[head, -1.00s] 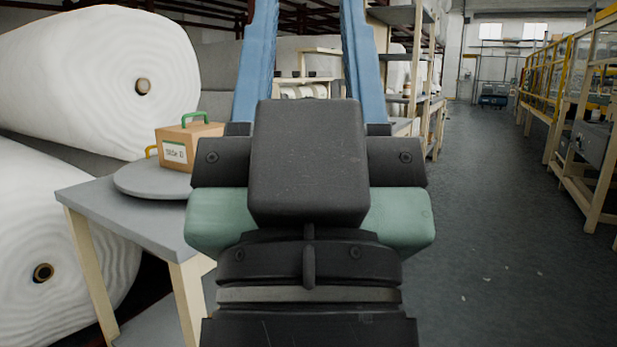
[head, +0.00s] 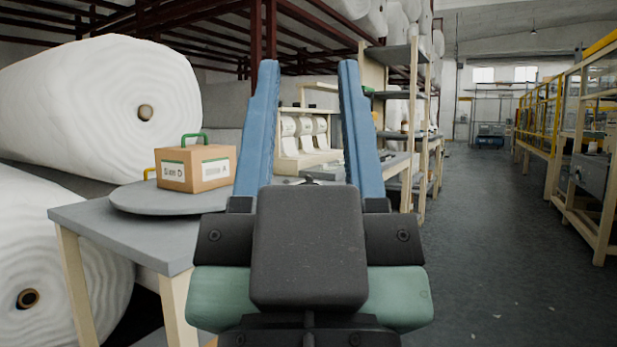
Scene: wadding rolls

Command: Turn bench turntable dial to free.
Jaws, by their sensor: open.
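The round grey turntable (head: 128,204) lies on top of a grey bench (head: 95,232) with pale legs, at the left. A brown box (head: 178,181) with a green handle and white labels stands on the turntable. I cannot make out a dial on the turntable. My gripper (head: 308,75) is in the middle of the view, its two blue fingers wide apart and empty. It is to the right of the turntable and apart from it.
Large white wadding rolls (head: 90,95) lie behind and left of the bench. A worktable with small rolls (head: 305,135) and a shelf rack (head: 405,95) stand beyond my gripper. The floor aisle (head: 490,210) is clear on the right, bordered by yellow-railed machinery (head: 575,125).

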